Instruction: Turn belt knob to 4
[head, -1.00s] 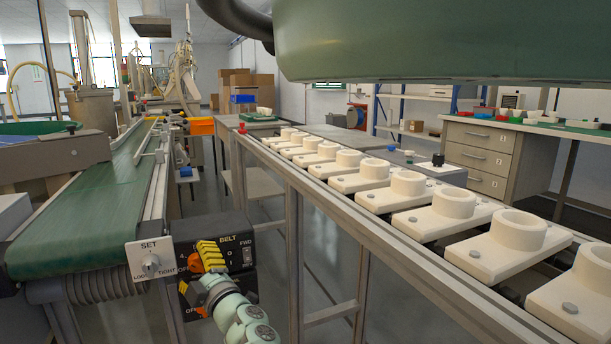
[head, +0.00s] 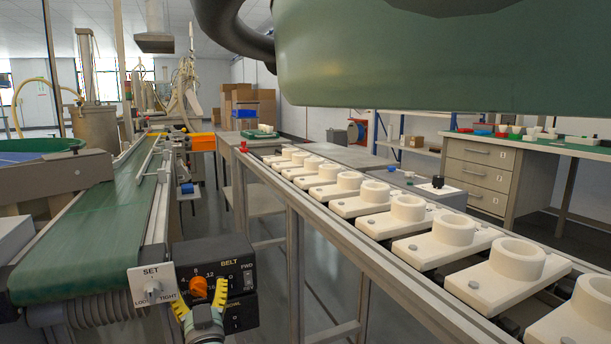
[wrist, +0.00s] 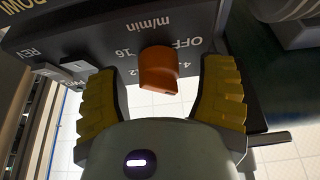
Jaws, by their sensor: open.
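The orange belt knob (head: 198,287) is on the black BELT control box (head: 237,270), with numbers around it. My gripper (head: 200,297) is open, its yellow fingers spread on either side of the knob in the head view. In the wrist view the knob (wrist: 158,72) stands between the two open fingers, with a gap on each side. The panel print there is upside down and shows OFF, 16 and m/min. I cannot tell which number the knob points to.
A white SET plate (head: 153,287) with a small LOOSE/TIGHT knob is just left of the box. A FWD switch (head: 248,279) is on the box's right. The green conveyor belt (head: 85,235) runs at left. White bulb holders (head: 450,245) line the rail at right.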

